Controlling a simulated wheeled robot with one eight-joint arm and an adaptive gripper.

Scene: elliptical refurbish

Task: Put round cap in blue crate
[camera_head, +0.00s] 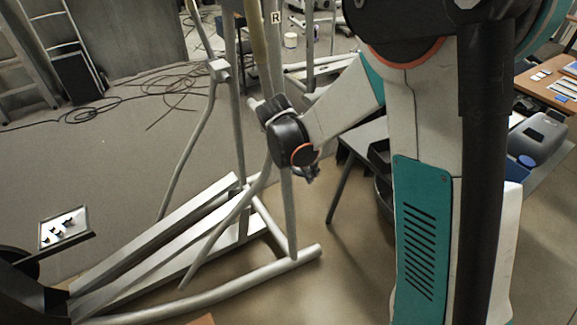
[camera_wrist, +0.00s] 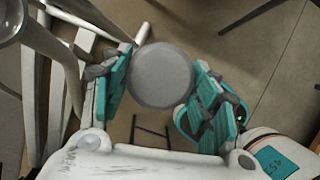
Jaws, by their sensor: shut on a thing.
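The round cap (camera_wrist: 162,76) is a flat grey disc in the wrist view. My gripper (camera_wrist: 160,85) has its teal-padded fingers on either side of the disc and is shut on it, holding it above the floor. In the head view only a small dark part of my gripper (camera_head: 309,173) shows below the wrist, beside the elliptical trainer's upright; the cap cannot be made out there.
The elliptical trainer (camera_head: 290,262) with its metal rails and poles fills the left and middle, close to my gripper. A small tray of dark parts (camera_head: 46,244) is at the lower left. A wooden table (camera_head: 540,83) stands at the right. Cables lie on the floor behind.

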